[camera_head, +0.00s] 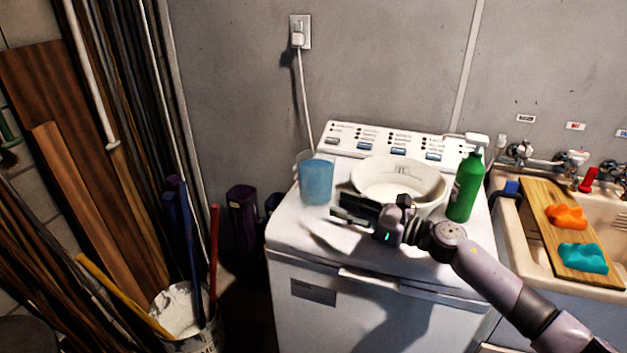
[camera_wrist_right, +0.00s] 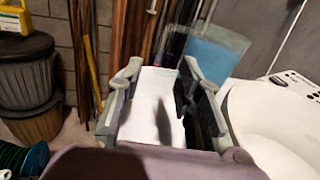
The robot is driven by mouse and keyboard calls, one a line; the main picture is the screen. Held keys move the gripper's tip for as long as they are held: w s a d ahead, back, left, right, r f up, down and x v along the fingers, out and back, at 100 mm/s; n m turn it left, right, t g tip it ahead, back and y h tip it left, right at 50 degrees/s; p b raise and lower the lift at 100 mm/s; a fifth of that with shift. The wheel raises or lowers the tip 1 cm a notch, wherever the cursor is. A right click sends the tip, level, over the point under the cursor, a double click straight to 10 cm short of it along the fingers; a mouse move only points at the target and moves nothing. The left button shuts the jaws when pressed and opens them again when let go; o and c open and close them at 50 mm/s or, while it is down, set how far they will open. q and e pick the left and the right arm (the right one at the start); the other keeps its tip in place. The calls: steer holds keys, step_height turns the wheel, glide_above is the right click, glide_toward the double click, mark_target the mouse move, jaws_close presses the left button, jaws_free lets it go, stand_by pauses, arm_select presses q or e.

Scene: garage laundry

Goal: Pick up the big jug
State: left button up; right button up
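The big jug (camera_head: 316,181) is a clear container, blue over most of its height. It stands upright at the left side of the washing machine's top. It also shows in the right wrist view (camera_wrist_right: 212,55), beyond my right gripper's fingers. My right gripper (camera_head: 340,210) is above the machine top, to the right of and nearer than the jug in the head view. In the wrist view its fingers (camera_wrist_right: 160,72) are spread apart with only the white machine top seen between them. I see no contact with the jug. My left gripper is in neither view.
A white basin (camera_head: 400,172) stands just behind my right gripper on the washing machine (camera_head: 300,228). A green pump bottle (camera_head: 467,187) stands right of it. A sink with a wooden board (camera_head: 562,240) is at the right. A bucket (camera_head: 185,310) with poles stands at the left.

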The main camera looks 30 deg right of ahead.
mark_target(303, 204)
steer(key=p+x, duration=0.1)
steer(key=x, duration=0.5)
steer(key=shift+w+r+p, duration=0.1)
steer(key=shift+p, duration=0.3)
steer(key=shift+w+a, duration=0.15)
steer(key=shift+w, duration=0.2)
steer(key=p+x, duration=0.2)
steer(key=x, duration=0.2)
steer(key=shift+w, duration=0.1)
steer(key=shift+w+a, duration=0.15)
steer(key=shift+w, duration=0.15)
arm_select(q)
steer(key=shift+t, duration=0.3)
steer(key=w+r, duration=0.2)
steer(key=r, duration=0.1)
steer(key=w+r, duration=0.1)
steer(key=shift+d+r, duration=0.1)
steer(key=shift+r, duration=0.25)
arm_select(e)
steer(key=shift+f, duration=0.2)
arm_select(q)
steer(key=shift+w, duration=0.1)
arm_select(e)
steer(key=shift+c, duration=0.2)
jaws_close()
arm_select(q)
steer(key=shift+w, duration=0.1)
